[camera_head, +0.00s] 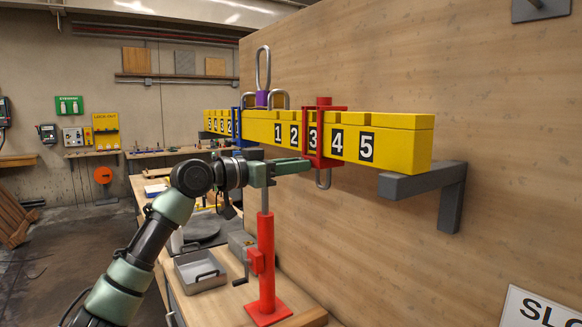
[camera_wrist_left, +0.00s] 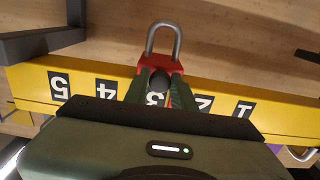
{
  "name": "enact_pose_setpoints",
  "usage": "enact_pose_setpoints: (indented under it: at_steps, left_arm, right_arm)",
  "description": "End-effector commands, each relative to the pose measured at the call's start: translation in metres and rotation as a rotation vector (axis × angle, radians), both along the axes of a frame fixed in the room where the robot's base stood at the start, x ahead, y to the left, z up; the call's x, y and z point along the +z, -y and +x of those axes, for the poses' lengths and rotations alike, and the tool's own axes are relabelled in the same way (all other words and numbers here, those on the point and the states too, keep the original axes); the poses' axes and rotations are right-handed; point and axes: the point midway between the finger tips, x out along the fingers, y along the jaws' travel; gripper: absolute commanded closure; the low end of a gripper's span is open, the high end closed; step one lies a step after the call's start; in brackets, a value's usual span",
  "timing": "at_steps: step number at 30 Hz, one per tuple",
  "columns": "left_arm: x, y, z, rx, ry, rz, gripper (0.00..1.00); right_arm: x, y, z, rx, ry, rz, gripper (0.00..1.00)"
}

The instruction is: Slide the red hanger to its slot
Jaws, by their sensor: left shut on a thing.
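The red hanger (camera_head: 323,133) straddles the yellow numbered beam (camera_head: 400,148) around the number 3, with a metal loop hanging below it. My left gripper (camera_head: 306,166) is shut on the lower part of the red hanger. In the left wrist view the red hanger (camera_wrist_left: 157,68) sits between the fingers of my left gripper (camera_wrist_left: 160,88), which partly cover the 3. The numbers on the yellow beam (camera_wrist_left: 90,75) look upside down there. My right gripper is not in view.
A blue hanger (camera_head: 238,127) sits farther left on the beam, and a purple piece with a metal loop (camera_head: 262,98) stands near it. A grey bracket (camera_head: 425,184) supports the beam's right end. A red jack stand (camera_head: 266,265) and a metal tray (camera_head: 200,271) stand on the bench below.

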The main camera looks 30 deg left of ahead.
Motion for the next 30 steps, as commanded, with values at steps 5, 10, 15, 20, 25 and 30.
enact_pose_setpoints:
  at_steps: [5, 10, 15, 20, 25, 30]
  left_arm:
    - [0.0, 0.001, -0.001, 0.0, 0.0, 0.0, 1.0]
    - [0.001, 0.0, -0.001, 0.001, 0.0, 0.0, 1.0]
    - [0.001, 0.0, 0.0, 0.001, 0.0, 0.001, 0.54]
    - [0.001, 0.0, 0.0, 0.001, 0.001, 0.001, 0.54]
    - [-0.002, -0.003, -0.007, 0.003, 0.001, 0.002, 0.54]
    - [-0.005, -0.014, -0.032, 0.004, 0.002, 0.004, 0.54]
  right_arm:
    - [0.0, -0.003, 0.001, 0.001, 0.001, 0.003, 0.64]
    - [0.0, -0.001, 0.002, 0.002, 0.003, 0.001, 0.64]
    - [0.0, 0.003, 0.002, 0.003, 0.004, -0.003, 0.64]
    - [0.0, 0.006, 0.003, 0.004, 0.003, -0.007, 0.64]
    - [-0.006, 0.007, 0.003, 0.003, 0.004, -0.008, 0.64]
    - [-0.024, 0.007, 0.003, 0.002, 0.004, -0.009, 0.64]
